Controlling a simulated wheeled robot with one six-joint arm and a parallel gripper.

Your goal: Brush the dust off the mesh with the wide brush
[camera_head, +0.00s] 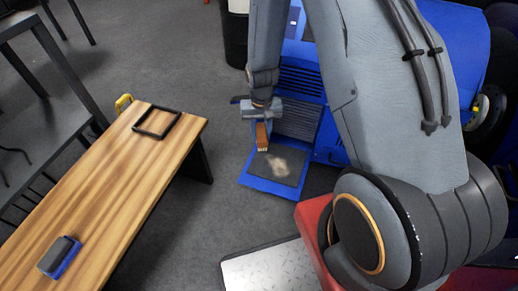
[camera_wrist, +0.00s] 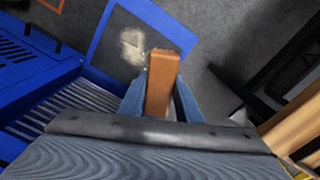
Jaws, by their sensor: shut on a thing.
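The wide brush (camera_head: 262,137) is an orange-brown block with a pale lower edge. My gripper (camera_head: 261,120) is shut on it. In the wrist view the brush (camera_wrist: 162,82) sits between the two fingers of my gripper (camera_wrist: 158,105), and its bristles are hidden there. The mesh (camera_head: 292,162) is a dark panel in a blue frame low on the blue machine. A pale patch of dust (camera_head: 278,168) lies on its middle. The mesh (camera_wrist: 112,48) and the dust (camera_wrist: 132,45) also show in the wrist view. The brush is at the mesh's upper left edge; I cannot tell whether it touches.
The blue machine (camera_head: 298,85) with slatted vents stands behind the mesh. A wooden bench (camera_head: 115,190) on the left holds a black frame (camera_head: 157,121), a blue-and-grey block (camera_head: 60,256) and a yellow item (camera_head: 123,103). Grey floor (camera_head: 190,225) lies clear between bench and machine.

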